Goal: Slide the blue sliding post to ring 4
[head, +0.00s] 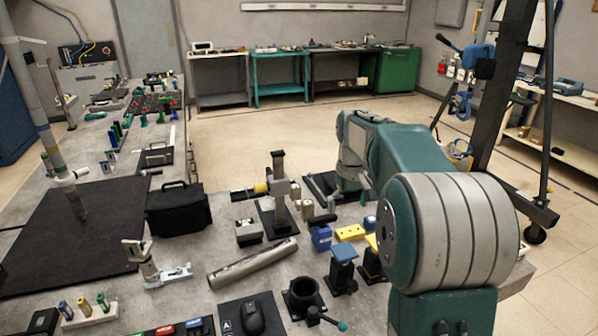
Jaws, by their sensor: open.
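A blue-topped black post (344,262) stands on the bench at the front right, beside a yellow-topped one (372,262) partly hidden by my arm. I cannot tell for sure that it is the blue sliding post. A small white rack (90,318) at the front left holds short posts, one of them blue (84,307). No ring numbers are readable, so I cannot pick out ring 4. My teal and grey arm reaches over the right side of the bench. I cannot make out my gripper's fingers; they seem hidden behind the arm.
A grey tube (253,263) lies across the middle. A black ring clamp (303,297) and a black mouse (252,317) are in front. A black bag (178,210) stands beside a black mat (60,235) with a tall pole (45,115). Open floor (265,150) lies behind.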

